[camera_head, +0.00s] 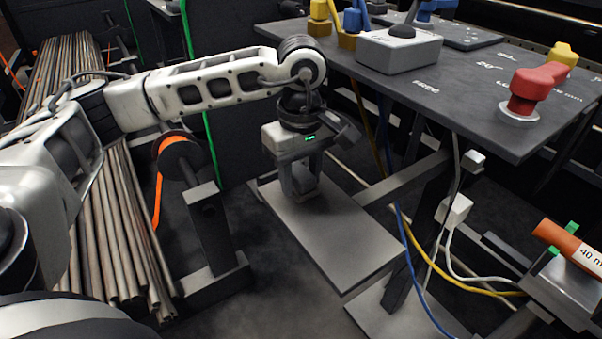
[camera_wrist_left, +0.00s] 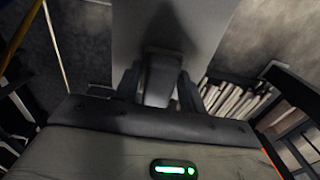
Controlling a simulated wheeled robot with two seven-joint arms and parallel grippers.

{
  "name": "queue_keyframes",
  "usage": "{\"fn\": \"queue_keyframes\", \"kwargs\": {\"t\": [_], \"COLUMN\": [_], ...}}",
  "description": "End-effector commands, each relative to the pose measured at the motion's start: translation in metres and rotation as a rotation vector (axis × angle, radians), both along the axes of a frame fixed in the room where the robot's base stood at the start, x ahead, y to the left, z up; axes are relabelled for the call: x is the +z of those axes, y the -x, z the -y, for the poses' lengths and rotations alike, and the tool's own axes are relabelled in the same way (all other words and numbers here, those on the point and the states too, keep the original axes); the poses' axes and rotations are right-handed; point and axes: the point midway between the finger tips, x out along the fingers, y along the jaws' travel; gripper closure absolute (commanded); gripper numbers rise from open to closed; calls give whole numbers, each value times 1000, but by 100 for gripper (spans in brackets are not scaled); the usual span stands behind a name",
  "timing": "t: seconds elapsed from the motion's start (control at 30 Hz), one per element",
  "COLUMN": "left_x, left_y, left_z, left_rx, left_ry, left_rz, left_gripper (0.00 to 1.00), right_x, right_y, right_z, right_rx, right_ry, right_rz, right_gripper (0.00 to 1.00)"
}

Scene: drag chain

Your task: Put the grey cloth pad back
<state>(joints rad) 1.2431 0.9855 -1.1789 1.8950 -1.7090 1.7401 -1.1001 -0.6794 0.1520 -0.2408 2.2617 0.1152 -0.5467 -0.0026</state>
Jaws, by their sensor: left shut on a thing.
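My left gripper (camera_head: 302,188) points down over a flat grey plate (camera_head: 345,245), at the plate's far left end. In the left wrist view its fingers (camera_wrist_left: 160,92) are shut on a small grey block-like thing (camera_wrist_left: 160,78), which looks like the grey cloth pad. The fingers hide much of it in the head view. It is at or just above the plate; I cannot tell whether it touches. My right gripper is not in view.
A dark table (camera_head: 475,85) with a red handle (camera_head: 537,88) and a grey box (camera_head: 398,50) overhangs the right side. A blue cable (camera_head: 408,245) and a yellow cable (camera_head: 440,275) hang beside the plate. Long rods (camera_head: 100,240) and an orange-strapped roller (camera_head: 182,155) stand left.

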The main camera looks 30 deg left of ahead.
Motion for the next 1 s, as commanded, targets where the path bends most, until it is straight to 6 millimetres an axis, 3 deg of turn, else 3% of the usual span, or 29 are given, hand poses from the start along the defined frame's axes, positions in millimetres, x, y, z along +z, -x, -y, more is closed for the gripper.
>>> {"fn": "queue_keyframes", "kwargs": {"t": [0.17,0.2,0.27,0.67,1.0], "left_x": [-3,-3,-2,4,73], "left_y": [0,0,0,0,-1], "left_z": [0,0,0,0,1], "left_rx": [0,0,0,0,-1], "left_ry": [0,0,0,1,2], "left_rz": [1,1,1,2,6], "left_gripper": [84,54,37,37,37], "right_x": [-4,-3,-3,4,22], "right_y": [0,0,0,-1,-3], "right_z": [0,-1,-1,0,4], "right_rx": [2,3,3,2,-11], "right_ry": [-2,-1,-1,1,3], "right_rz": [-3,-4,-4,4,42], "right_gripper": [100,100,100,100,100]}}
